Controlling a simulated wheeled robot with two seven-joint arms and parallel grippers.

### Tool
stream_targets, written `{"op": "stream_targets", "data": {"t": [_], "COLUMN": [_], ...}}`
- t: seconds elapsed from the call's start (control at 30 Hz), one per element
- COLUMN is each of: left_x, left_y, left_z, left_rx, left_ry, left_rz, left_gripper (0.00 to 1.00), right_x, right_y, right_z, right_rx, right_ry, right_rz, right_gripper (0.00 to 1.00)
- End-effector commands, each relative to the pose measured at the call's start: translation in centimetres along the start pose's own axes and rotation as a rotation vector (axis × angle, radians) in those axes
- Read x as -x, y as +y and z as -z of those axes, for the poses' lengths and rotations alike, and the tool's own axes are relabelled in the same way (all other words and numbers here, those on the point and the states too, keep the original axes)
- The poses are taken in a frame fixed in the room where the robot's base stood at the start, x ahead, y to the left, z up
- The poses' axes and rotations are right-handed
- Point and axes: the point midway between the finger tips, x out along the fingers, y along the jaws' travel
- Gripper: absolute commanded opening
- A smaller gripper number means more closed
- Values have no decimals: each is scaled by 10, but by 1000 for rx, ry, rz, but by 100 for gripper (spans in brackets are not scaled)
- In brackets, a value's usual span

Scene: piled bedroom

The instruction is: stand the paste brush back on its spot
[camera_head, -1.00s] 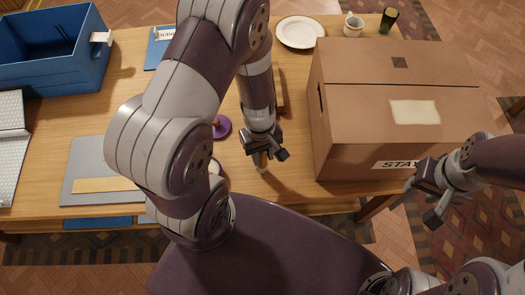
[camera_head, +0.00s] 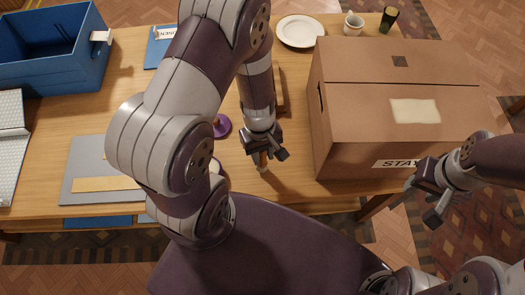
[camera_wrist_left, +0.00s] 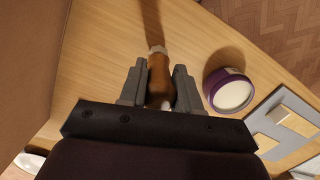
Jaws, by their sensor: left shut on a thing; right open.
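My left gripper (camera_head: 264,155) is shut on the paste brush (camera_head: 262,167), just left of the cardboard box. In the left wrist view the brush (camera_wrist_left: 159,75) shows as an orange-brown wooden piece between the fingers, with a pale end pointing away from the wrist. Whether that end touches the table is unclear. A purple-rimmed pot with a white top (camera_wrist_left: 232,93) stands beside the gripper in the wrist view. The brush's spot cannot be made out for certain. My right gripper (camera_head: 434,192) is open and empty, in front of the box's right part.
The large cardboard box (camera_head: 355,145) fills the table's right side. A purple round thing (camera_head: 222,127), a grey board (camera_head: 85,155) and a blue crate (camera_head: 50,75) lie to the left. A plate (camera_head: 300,32), mug (camera_head: 353,26) and dark cup (camera_head: 389,20) stand at the back.

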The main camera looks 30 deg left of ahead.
Motion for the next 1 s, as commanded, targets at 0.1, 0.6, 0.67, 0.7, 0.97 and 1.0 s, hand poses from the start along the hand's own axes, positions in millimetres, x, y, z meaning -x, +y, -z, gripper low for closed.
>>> {"op": "stream_targets", "data": {"t": [0.1, 0.6, 0.67, 0.7, 0.97, 1.0], "left_x": [-3, -13, -14, -15, -15, -15], "left_y": [0, 0, 0, 0, 0, 0], "left_z": [0, 2, 2, 2, 2, 2], "left_rx": [0, -1, -1, -1, 0, 0], "left_ry": [0, 0, 0, 0, 0, 0], "left_rz": [0, 0, 0, 0, 0, 0], "left_gripper": [0, 0, 0, 0, 62, 62], "right_x": [-3, -11, -12, -13, -13, -13], "right_y": [0, 0, 0, 0, 0, 0], "right_z": [0, -1, -2, -2, -2, -2], "right_rx": [0, 0, 0, 0, 0, 0], "right_ry": [0, 0, 0, 0, 0, 0], "right_rz": [0, 0, 0, 0, 0, 0], "right_gripper": [43, 43, 43, 43, 43, 43]}}
